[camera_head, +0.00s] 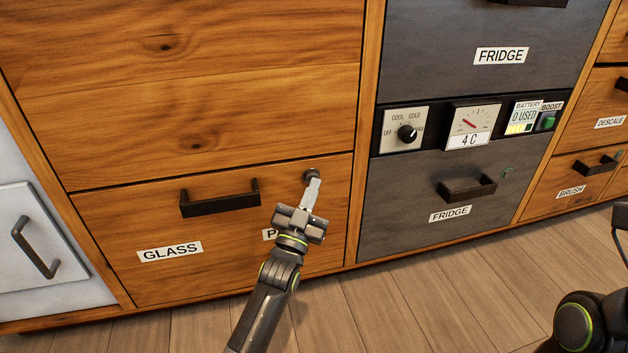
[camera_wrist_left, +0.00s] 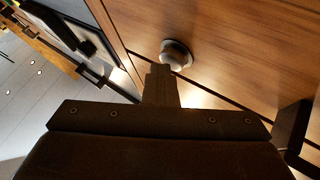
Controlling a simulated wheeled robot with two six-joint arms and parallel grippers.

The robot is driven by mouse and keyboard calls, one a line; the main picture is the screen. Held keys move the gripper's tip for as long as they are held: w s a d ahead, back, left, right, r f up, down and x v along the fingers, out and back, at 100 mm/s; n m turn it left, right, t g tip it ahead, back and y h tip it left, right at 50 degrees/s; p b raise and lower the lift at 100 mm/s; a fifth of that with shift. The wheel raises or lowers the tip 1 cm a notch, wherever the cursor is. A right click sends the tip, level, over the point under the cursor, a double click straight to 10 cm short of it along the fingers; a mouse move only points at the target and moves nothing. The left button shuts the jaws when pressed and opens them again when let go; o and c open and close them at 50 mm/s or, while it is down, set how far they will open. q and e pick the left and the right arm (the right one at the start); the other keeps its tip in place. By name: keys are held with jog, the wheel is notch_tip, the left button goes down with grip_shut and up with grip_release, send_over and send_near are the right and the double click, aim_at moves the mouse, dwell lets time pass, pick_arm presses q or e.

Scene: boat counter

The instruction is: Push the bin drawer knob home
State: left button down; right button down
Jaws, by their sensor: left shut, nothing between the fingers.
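The bin drawer (camera_head: 130,220) is the wooden front labelled GLASS, with a second label partly hidden behind my gripper. Its dark round knob (camera_head: 312,175) sits near the upper right corner of that front. In the left wrist view the knob (camera_wrist_left: 176,54) is a grey dome on a round base. My left gripper (camera_head: 313,184) is shut and empty, its fingertips right at the knob. In the left wrist view the fingers (camera_wrist_left: 160,82) end just below the knob; I cannot tell whether they touch it. My right gripper is not in view; a part of my right arm shows at the right edge.
A dark bar handle (camera_head: 220,198) stands out left of the knob. Grey fridge drawers (camera_head: 400,190) with a dial (camera_head: 407,133) and gauge (camera_head: 472,128) are to the right. A white door (camera_head: 30,240) is at the left. The plank floor (camera_head: 420,300) in front is clear.

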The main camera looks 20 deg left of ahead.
pick_arm(q)
jog(key=shift+s+d+p, duration=0.35)
jog(key=shift+s+p, duration=0.1)
jog(key=shift+s, duration=0.1)
jog(key=shift+s+d+p, duration=0.3)
jog(key=shift+s+p, duration=0.1)
jog(key=shift+s, duration=0.1)
jog(key=shift+f, duration=0.1)
jog(key=s+d+p, duration=0.2)
jog(key=s+p, duration=0.2)
jog(key=shift+s+d, duration=0.1)
jog(key=shift+d, duration=0.3)
